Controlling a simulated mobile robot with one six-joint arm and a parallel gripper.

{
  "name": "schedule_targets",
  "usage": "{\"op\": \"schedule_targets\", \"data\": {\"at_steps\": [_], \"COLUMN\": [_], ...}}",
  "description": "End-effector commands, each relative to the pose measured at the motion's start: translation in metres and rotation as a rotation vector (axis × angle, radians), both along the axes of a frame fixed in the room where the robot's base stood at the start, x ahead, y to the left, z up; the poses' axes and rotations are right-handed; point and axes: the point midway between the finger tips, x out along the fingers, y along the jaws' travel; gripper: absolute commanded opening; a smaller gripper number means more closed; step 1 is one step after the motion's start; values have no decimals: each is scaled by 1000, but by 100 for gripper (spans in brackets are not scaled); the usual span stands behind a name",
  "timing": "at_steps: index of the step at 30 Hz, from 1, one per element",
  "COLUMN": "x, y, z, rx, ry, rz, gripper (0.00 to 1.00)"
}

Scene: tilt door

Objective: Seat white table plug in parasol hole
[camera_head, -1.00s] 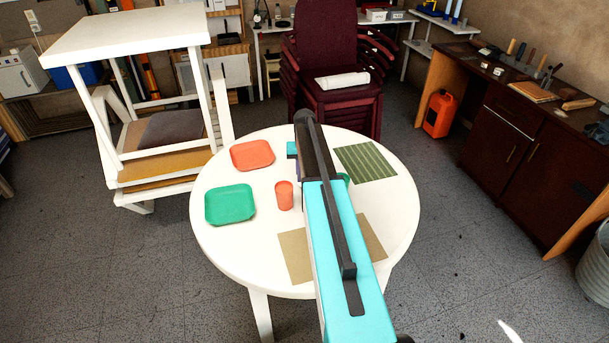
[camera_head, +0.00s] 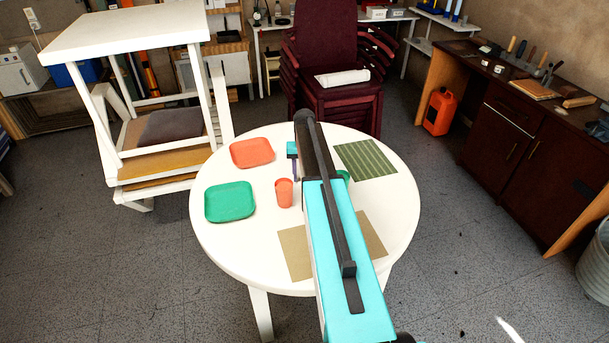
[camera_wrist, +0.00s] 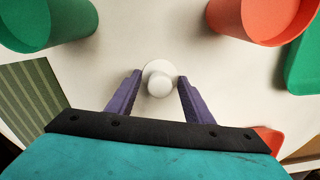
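The white table plug (camera_wrist: 159,86) is a pale round disc with a raised knob, on the white round table (camera_wrist: 110,50) in the wrist view. My gripper (camera_wrist: 160,76) is open, with one purple finger on each side of the plug. Small gaps show between the fingers and the knob. In the head view, my gripper (camera_head: 294,172) is over the table's middle, and my arm hides the plug. No parasol hole shows in either view, and I cannot tell whether one lies under the disc.
An orange cup (camera_head: 284,193) and a green cup (camera_head: 344,176) stand close to my gripper. A green plate (camera_head: 230,202), an orange plate (camera_head: 252,152), a striped green mat (camera_head: 366,161) and a tan mat (camera_head: 294,258) lie around it. Stacked chairs (camera_head: 338,105) stand behind the table.

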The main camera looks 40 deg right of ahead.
Motion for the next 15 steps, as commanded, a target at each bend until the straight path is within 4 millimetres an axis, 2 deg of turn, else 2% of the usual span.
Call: {"op": "schedule_targets", "data": {"at_steps": [8,15], "x": [0,0], "y": [0,0], "z": [2,18], "rx": [0,-1], "ry": [0,-2], "rz": [0,0], "gripper": [47,47]}}
